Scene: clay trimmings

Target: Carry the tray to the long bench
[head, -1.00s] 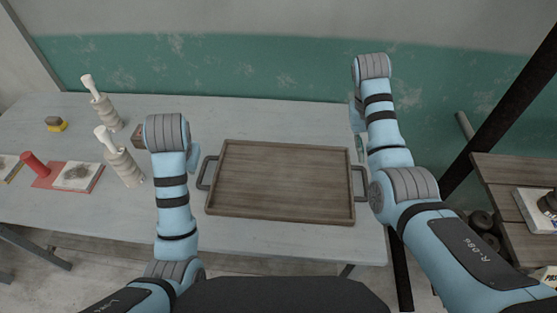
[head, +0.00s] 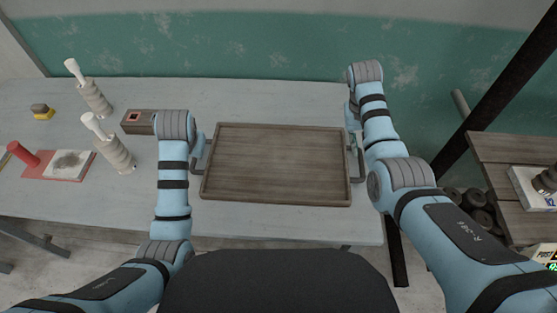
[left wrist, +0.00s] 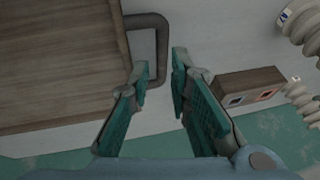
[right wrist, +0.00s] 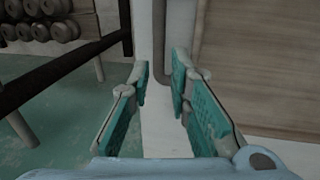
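The brown wooden tray (head: 278,165) lies flat and empty on a grey table, with a dark handle at each end. My left gripper (head: 198,146) is at the tray's left handle (head: 197,165). In the left wrist view its fingers (left wrist: 161,72) are apart, with the handle's bar (left wrist: 163,45) showing between the tips. My right gripper (head: 354,125) is at the right handle (head: 359,166). In the right wrist view its fingers (right wrist: 160,72) are also apart, with the bar (right wrist: 160,40) between the tips. Neither gripper visibly pinches a handle.
The grey table (head: 270,98) stands against a green and white wall. Left of the tray are a small wooden box (head: 140,122), two pale bottle-like pieces (head: 114,152), and a red mat (head: 40,163). A slatted wooden surface (head: 500,185) with items on it stands at the right, past a dark post.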

